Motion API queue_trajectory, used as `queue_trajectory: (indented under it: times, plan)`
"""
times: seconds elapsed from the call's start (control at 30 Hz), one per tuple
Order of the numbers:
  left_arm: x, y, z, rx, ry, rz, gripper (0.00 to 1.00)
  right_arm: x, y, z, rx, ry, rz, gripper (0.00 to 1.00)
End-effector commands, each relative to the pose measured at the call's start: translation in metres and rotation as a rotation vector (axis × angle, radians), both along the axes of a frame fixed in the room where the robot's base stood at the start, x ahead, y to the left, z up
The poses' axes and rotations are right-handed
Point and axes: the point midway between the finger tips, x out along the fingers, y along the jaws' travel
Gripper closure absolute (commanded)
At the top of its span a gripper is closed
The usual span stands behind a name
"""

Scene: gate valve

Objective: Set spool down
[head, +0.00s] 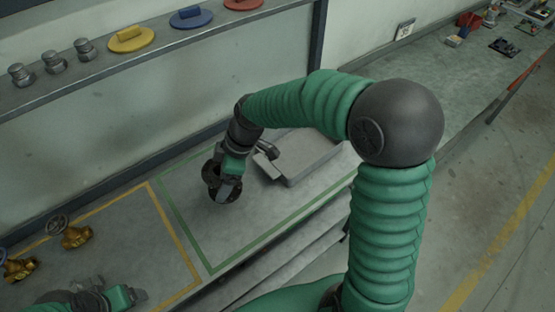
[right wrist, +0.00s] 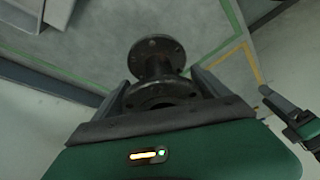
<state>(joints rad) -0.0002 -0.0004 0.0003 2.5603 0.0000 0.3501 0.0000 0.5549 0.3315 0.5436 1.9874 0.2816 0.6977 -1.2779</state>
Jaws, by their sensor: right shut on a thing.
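The spool (head: 211,172) is a dark flanged pipe piece, seen in the head view at the end of my right arm. My right gripper (head: 231,178) is shut on it. In the right wrist view the spool (right wrist: 158,70) sits between the two fingers, one round flange near the palm and the other farther out. It is over the green-outlined area of the bench (head: 225,235); I cannot tell whether it touches the surface. My left gripper (head: 122,296) is low at the left, partly cut off, with its jaw opening unclear.
Brass valves (head: 72,235) stand in the yellow-outlined area at left. A shelf above holds metal fittings (head: 54,62) and coloured discs (head: 131,39). The front of the green-outlined area is clear.

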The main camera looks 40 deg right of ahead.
Motion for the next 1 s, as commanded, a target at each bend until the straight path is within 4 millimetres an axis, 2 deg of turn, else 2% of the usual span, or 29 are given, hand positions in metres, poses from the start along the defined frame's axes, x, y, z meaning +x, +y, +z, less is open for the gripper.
queue_trajectory:
  times: [0.07,0.17,0.4,0.73,1.0]
  plan:
    - [0.0,0.0,0.001,0.0,0.0,0.0,0.21,0.006,0.004,0.007,0.001,-0.003,0.059,0.88]
    - [0.0,0.0,0.002,0.0,0.0,0.0,0.21,0.007,0.006,0.003,0.0,0.0,0.095,0.88]
    - [0.0,0.0,0.003,0.0,0.0,0.001,0.21,0.006,0.007,-0.042,0.001,0.003,0.098,0.88]
    - [0.0,0.0,0.005,0.0,0.0,0.0,0.21,0.006,0.007,-0.085,0.001,0.001,0.097,0.88]
    - [0.0,0.0,0.005,0.0,0.0,0.0,0.21,0.007,0.006,-0.091,-0.002,-0.002,0.096,0.88]
